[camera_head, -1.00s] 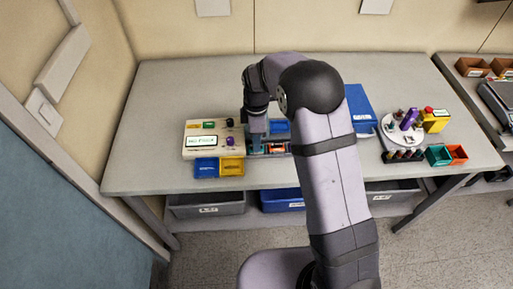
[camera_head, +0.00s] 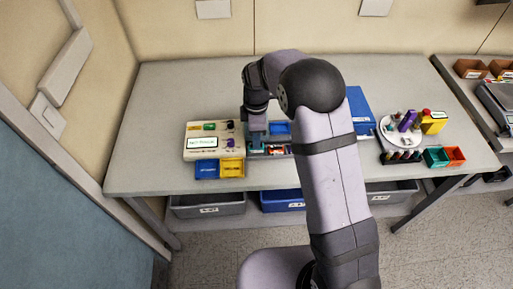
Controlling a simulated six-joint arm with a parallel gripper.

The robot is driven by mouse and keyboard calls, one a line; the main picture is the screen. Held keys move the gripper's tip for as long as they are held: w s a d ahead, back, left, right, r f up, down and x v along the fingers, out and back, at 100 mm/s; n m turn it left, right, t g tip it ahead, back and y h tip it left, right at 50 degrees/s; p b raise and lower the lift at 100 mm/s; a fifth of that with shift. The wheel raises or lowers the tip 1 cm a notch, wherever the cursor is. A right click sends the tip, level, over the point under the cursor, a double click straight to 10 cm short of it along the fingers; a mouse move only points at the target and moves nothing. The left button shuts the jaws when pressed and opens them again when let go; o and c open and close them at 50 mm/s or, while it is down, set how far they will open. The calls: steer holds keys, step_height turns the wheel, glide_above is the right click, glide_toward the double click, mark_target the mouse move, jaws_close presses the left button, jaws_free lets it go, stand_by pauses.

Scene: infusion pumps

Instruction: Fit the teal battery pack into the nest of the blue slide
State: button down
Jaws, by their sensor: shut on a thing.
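My gripper (camera_head: 256,130) points down at the middle of the bench, just right of a cream pump unit. It is shut on a small teal piece (camera_head: 256,140), which looks like the battery pack. The piece is upright at the left end of a grey fixture with a red part (camera_head: 276,150) in it. A blue part (camera_head: 281,128) just behind that fixture may be the blue slide. The nest cannot be made out at this size. I cannot tell whether the teal piece touches the fixture, and my arm hides the area to the right.
The cream pump unit (camera_head: 198,147) has a lit screen and knobs. Blue (camera_head: 206,169) and yellow (camera_head: 232,168) bins stand before it. Right of my arm are a blue case (camera_head: 360,107), a round white tray (camera_head: 388,127), and teal (camera_head: 436,157) and orange (camera_head: 456,156) bins. The bench's left is clear.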

mark_target(262, 145)
steer(key=shift+r+p, duration=1.55)
steer(key=shift+r, duration=0.55)
steer(key=m, duration=0.2)
steer(key=d+m, duration=0.1)
steer(key=m, duration=0.1)
steer(key=d+m, duration=0.1)
steer(key=shift+w+m, duration=0.15)
steer(key=shift+m, duration=0.25)
steer(key=d+m, duration=0.1)
steer(key=m, duration=0.2)
steer(key=d+m+b, duration=0.1)
steer(key=m, duration=0.3)
steer(key=d+m, duration=0.1)
steer(key=m, duration=0.3)
steer(key=shift+w+d+r+y, duration=0.1)
steer(key=shift+d+r+y, duration=0.1)
steer(key=shift+y, duration=0.2)
steer(key=w+d+r+m+t+b, duration=0.1)
steer(key=w+m, duration=0.6)
steer(key=m, duration=1.2)
steer(key=shift+w+d+r+t+h+b, duration=0.35)
steer(key=shift+d+r+b, duration=0.5)
steer(key=shift+d, duration=0.3)
